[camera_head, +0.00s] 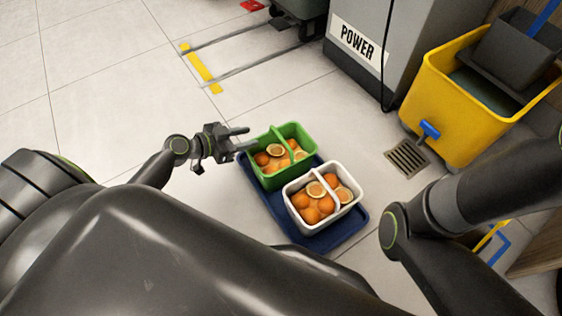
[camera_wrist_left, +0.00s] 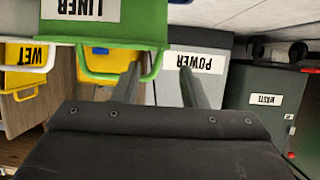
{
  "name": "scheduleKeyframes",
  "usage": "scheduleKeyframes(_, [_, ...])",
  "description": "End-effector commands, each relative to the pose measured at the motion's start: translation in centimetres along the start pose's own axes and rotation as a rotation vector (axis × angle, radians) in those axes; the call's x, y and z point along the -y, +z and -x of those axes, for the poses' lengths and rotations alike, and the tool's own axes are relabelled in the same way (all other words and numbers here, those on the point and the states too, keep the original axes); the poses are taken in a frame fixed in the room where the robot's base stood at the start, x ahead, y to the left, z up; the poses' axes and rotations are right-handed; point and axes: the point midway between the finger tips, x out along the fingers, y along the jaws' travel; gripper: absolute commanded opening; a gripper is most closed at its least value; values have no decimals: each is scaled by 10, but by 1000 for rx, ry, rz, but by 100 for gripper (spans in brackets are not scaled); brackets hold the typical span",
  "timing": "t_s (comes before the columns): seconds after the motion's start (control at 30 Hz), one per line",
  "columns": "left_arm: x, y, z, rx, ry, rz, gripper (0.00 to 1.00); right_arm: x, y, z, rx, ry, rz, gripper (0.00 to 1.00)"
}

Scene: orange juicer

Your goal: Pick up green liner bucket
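The green liner bucket (camera_head: 285,178) stands on a dark blue tray, holding oranges and cut halves, with a green handle across its top. In the left wrist view, the bucket (camera_wrist_left: 142,22) is at the top, its LINER label upside down, and its handle loop hangs below. My left gripper (camera_head: 243,138) is at the bucket's left side, fingers pointing at its rim. In the wrist view, its fingers (camera_wrist_left: 158,82) are apart, close to the handle loop; whether they touch it I cannot tell. My right gripper is out of view; only its arm shows.
A white bucket (camera_head: 312,215) of oranges stands beside the green one on the blue tray (camera_head: 262,205). A yellow mop bucket (camera_head: 450,125), a floor drain (camera_head: 406,158) and a grey POWER cabinet (camera_head: 372,28) are beyond. Tiled floor to the left is clear.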

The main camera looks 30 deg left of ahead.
Motion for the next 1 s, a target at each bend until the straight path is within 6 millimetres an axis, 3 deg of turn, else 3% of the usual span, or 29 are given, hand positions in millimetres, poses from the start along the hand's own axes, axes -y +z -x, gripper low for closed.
scheduleKeyframes(0.23, [0, 0, -19, -1, 0, 0, 39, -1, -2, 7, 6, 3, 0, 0])
scheduleKeyframes(0.5, [0, -2, -58, -1, 0, 1, 39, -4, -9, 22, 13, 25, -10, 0])
scheduleKeyframes(0.83, [0, -4, -63, 1, 0, 1, 39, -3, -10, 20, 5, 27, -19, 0])
scheduleKeyframes(1.0, [0, -4, -63, 1, 0, 1, 17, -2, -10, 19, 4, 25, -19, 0])
